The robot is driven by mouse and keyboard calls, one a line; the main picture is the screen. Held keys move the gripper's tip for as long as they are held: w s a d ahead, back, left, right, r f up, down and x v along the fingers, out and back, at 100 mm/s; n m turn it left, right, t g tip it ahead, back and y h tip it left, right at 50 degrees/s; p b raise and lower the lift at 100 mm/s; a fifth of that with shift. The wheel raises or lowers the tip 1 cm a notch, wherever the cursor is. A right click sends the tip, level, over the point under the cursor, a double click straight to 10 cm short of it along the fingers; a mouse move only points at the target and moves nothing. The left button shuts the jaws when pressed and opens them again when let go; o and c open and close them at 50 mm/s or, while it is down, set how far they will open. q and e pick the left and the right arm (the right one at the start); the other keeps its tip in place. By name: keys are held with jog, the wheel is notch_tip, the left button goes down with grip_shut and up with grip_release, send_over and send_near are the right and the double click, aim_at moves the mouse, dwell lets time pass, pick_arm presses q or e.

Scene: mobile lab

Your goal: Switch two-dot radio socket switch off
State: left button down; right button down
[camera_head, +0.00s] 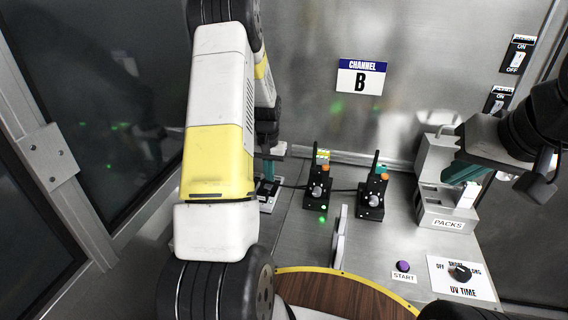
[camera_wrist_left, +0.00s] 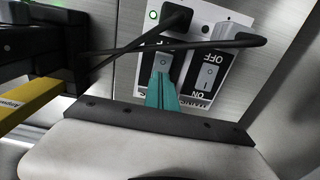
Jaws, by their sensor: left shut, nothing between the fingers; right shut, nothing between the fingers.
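Two black radios with antennas and orange knobs stand on the metal counter in the head view, a left one (camera_head: 318,190) and a right one (camera_head: 372,197). Dot marks that would tell them apart are too small to read. In the left wrist view a grey rocker switch (camera_wrist_left: 164,63) sits beside a second rocker switch (camera_wrist_left: 208,73) marked OFF and ON. My left gripper's teal fingers (camera_wrist_left: 161,88) are shut and empty, their tips at or just in front of the first switch; contact cannot be told. My right gripper (camera_head: 465,172) is shut and empty near the packs unit.
Black plugs and cables (camera_wrist_left: 222,42) cross above the switches, and a small green light (camera_wrist_left: 153,15) is lit. The PACKS unit (camera_head: 435,205), purple START button (camera_head: 403,266) and UV TIME dial (camera_head: 460,272) are at right. A round wooden surface (camera_head: 345,293) lies in front.

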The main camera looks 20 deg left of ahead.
pick_arm(q)
jog(key=shift+s, duration=0.2)
jog(key=shift+s+r, duration=0.2)
jog(key=shift+s, duration=0.4)
notch_tip(320, 180, up, 8)
dwell(0.4)
jog(key=shift+f, duration=0.1)
